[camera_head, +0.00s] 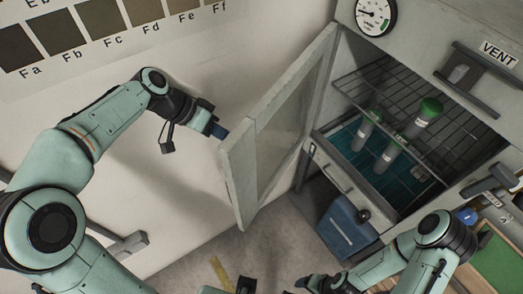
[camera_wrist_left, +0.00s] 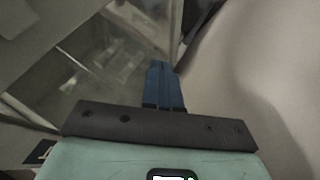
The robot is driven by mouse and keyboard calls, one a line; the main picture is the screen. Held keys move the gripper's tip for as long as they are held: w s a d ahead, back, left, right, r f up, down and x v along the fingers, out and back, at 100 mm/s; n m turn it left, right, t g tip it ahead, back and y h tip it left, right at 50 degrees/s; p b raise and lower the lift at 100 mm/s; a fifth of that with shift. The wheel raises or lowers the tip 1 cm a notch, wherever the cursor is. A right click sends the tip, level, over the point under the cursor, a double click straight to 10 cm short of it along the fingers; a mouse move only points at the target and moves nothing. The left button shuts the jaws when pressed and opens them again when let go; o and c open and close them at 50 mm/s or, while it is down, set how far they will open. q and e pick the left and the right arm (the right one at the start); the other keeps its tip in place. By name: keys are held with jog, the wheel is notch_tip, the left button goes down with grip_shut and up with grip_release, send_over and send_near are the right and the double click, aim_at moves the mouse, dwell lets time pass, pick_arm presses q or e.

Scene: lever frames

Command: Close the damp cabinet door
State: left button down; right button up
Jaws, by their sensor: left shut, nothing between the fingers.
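The damp cabinet (camera_head: 345,40) stands at the right, its inside in view. Its framed door (camera_head: 235,175) with a see-through panel stands wide open, swung out to the left. My left gripper (camera_head: 219,131) has its blue fingers shut and empty. It is at the outer, wall side of the door, near its free edge; I cannot tell whether it touches. In the left wrist view the shut fingers (camera_wrist_left: 162,85) point up, with the blurred door panel (camera_wrist_left: 125,55) to their left. My right gripper (camera_head: 308,284) is low in the head view, away from the door; its fingers are unclear.
Several green-capped bottles (camera_head: 390,151) stand inside, below a wire shelf (camera_head: 385,85). A blue container (camera_head: 348,222) is under the cabinet. The wall with a swatch chart (camera_head: 65,32) is behind my left arm. Open floor lies below the door.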

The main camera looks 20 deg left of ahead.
pick_arm(q)
jog(key=d+f, duration=0.7)
jog(key=d, duration=0.2)
jog(key=shift+w+f+p, duration=0.15)
jog(key=shift+w+p, duration=0.15)
jog(key=shift+w, duration=0.1)
jog(key=shift+d, duration=0.1)
